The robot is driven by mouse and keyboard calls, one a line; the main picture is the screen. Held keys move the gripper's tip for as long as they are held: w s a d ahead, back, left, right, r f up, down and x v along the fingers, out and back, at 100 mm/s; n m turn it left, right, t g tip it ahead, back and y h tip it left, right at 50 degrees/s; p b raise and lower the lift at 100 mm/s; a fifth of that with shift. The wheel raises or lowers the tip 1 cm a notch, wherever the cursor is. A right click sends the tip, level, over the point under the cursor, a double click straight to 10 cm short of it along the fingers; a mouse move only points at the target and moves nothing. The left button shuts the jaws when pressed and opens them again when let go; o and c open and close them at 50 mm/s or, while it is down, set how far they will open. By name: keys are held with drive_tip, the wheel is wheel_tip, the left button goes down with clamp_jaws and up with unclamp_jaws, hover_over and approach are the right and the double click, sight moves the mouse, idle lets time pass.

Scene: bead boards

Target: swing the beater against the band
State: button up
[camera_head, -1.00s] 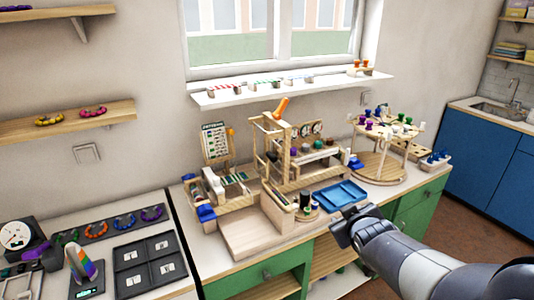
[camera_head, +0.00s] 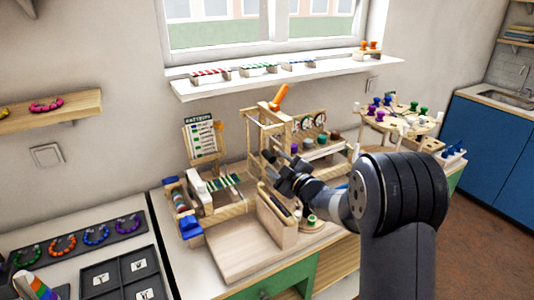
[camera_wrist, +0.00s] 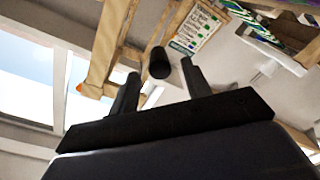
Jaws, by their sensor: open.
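A wooden frame (camera_head: 250,130) stands on the counter with an orange handle (camera_head: 278,97) sticking up at a tilt from its top. My gripper (camera_head: 280,165) is at the front of this frame, low between its posts. In the wrist view a dark cylinder (camera_wrist: 159,62), perhaps the beater's end, shows between my open fingers; I cannot tell whether they touch it. Wooden posts (camera_wrist: 108,45) rise beside it. I cannot pick out the band for certain; my gripper and the posts hide part of the frame.
A pattern card (camera_head: 201,138) stands left of the frame. A wooden tray (camera_head: 240,245) lies in front. A round peg stand (camera_head: 405,125) is at the right, behind my arm. A row of small coloured-bar pieces (camera_head: 255,70) sits on the window sill.

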sight(267, 156)
drive_tip(key=p+x, duration=0.1)
drive_tip(key=x, duration=0.4)
drive_tip(key=shift+w+a, duration=0.25)
drive_tip(key=shift+w, duration=0.05)
drive_tip(key=shift+c, duration=0.6)
clamp_jaws()
